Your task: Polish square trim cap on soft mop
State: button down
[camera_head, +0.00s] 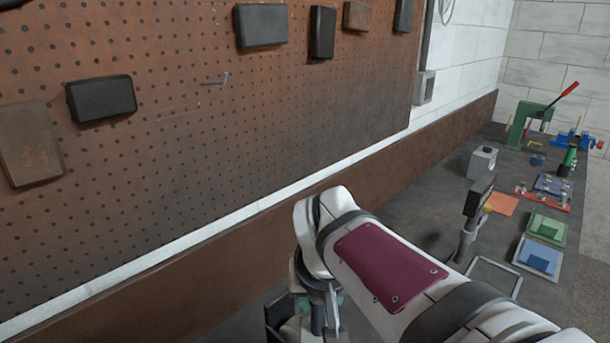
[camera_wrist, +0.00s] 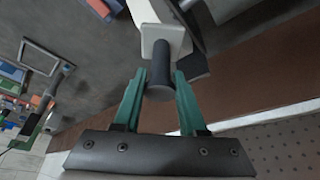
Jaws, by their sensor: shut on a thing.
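In the wrist view, my gripper (camera_wrist: 160,76) has its two green fingers closed on a dark round stem (camera_wrist: 160,86). A pale square plate with rounded corners (camera_wrist: 177,36), which looks like the square trim cap, sits at the stem's far end. Just beyond it is a white body (camera_wrist: 144,10), close to or touching the plate; I cannot tell which. I cannot make out the soft mop for certain in either view.
A brown pegboard (camera_head: 200,140) with dark blocks rises on the left. On the grey bench at right stand an empty rectangular frame (camera_head: 518,275), a grey box (camera_head: 482,162), green and blue trays (camera_head: 541,258), and a green press with a red lever (camera_head: 530,124).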

dwell(0.4)
jog(key=shift+r, duration=1.05)
jog(key=shift+f, duration=1)
dwell(1.0)
jog(key=shift+r, duration=1)
jog(key=shift+f, duration=1)
dwell(1.0)
jog(key=shift+r, duration=1)
jog(key=shift+f, duration=0.8)
